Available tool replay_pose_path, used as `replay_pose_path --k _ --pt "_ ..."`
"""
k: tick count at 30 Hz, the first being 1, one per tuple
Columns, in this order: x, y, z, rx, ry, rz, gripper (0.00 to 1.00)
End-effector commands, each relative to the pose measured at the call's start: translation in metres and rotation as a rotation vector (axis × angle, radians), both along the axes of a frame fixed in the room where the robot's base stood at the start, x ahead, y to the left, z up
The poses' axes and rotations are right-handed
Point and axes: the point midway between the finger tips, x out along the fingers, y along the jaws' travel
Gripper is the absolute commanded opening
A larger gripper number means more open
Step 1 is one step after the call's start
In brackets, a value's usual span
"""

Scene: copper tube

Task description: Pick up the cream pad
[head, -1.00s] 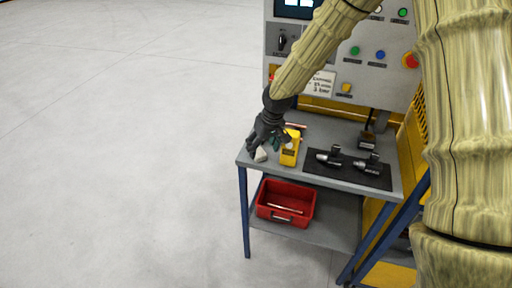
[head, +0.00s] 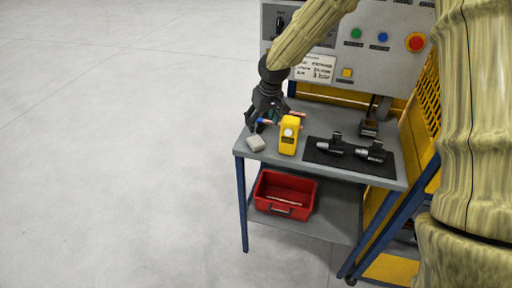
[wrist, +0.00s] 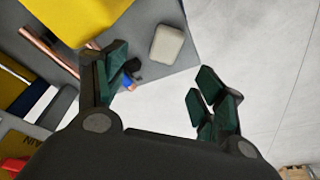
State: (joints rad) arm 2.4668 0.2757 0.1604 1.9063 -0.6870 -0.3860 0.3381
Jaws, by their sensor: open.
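The cream pad (head: 255,143) is a small pale rounded block lying flat near the left front corner of the grey table. It also shows in the wrist view (wrist: 167,45), ahead of the fingertips, close to the table edge. My gripper (head: 262,120) is above the table just behind the pad. In the wrist view my gripper (wrist: 160,95) has its green-padded fingers spread apart with nothing held between them. The pad lies beyond the fingers and is not touched by them.
A yellow device (head: 289,136) stands right of the pad. Copper tubes (wrist: 48,50) lie behind it. Black tools rest on a dark mat (head: 348,162) to the right. A red bin (head: 284,194) sits on the lower shelf. A control panel (head: 350,40) rises behind.

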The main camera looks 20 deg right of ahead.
Motion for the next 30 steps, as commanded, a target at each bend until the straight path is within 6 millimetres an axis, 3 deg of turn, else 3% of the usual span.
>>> replay_pose_path --k 13,25,30 --pt "0.010 0.003 -0.042 0.000 0.003 -0.001 0.70" --pt "0.014 0.006 -0.059 -0.001 0.002 0.000 0.70" --pt "0.014 0.010 -0.075 -0.001 0.004 0.001 0.70"
